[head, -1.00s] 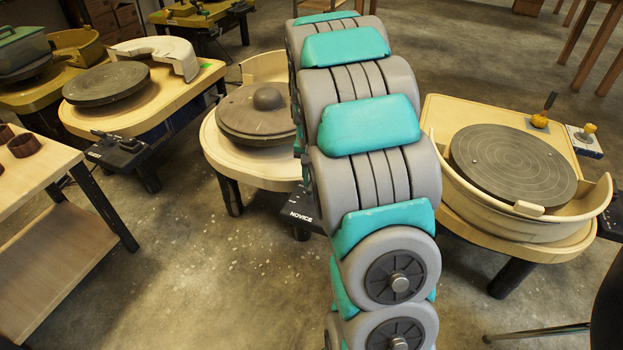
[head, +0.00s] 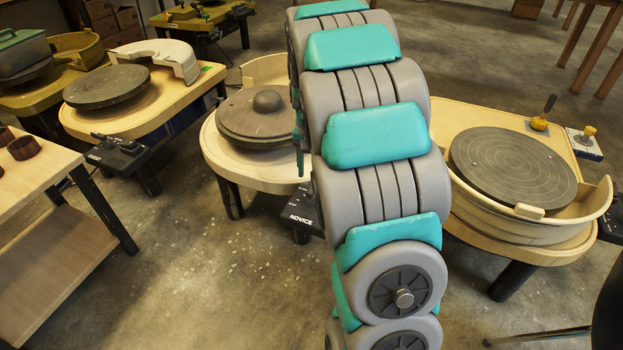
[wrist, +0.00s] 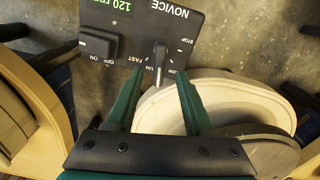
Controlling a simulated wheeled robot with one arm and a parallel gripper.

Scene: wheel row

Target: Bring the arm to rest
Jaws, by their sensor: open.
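My gripper (wrist: 160,76) shows in the wrist view with its two green fingers apart and nothing held between them. The black control box (wrist: 140,30) marked NOVICE lies just beyond the fingertips. The box also has a green display (wrist: 110,4) and a black switch (wrist: 97,43). Part of the NOVICE box (head: 301,208) shows beside the arm.
Another wheel (head: 513,168) with a cream splash pan is close on the right, and one (head: 107,86) is at left. A shelf table (head: 35,165) stands at far left.

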